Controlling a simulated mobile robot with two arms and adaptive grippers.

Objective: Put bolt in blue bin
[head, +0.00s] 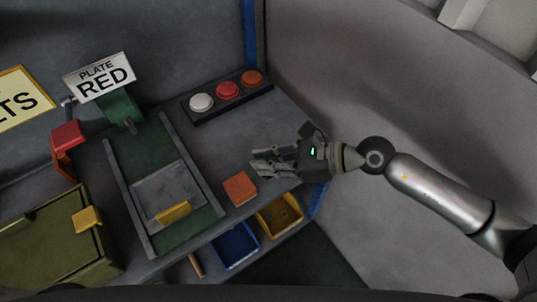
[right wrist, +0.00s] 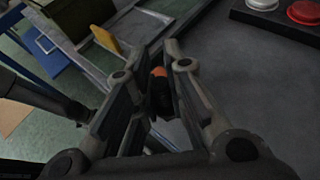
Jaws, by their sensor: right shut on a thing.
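My right gripper (head: 265,163) reaches in from the right in the head view, above the grey worktop. In the right wrist view its fingers (right wrist: 158,95) are shut on a small dark piece (right wrist: 161,98), which I take to be the bolt; the fingers partly hide it. An orange patch shows at its far end, and I cannot tell whether it belongs to it. The blue bin (head: 236,250) hangs at the worktop's front edge, below and left of the gripper. My left gripper is not in view.
A yellow bin (head: 281,217) sits right of the blue bin. An orange block (head: 240,188) lies near the gripper. A button box (head: 227,95) stands behind. A railed fixture (head: 163,190) with a yellow handle (head: 174,211) and an olive crate (head: 50,245) are at left.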

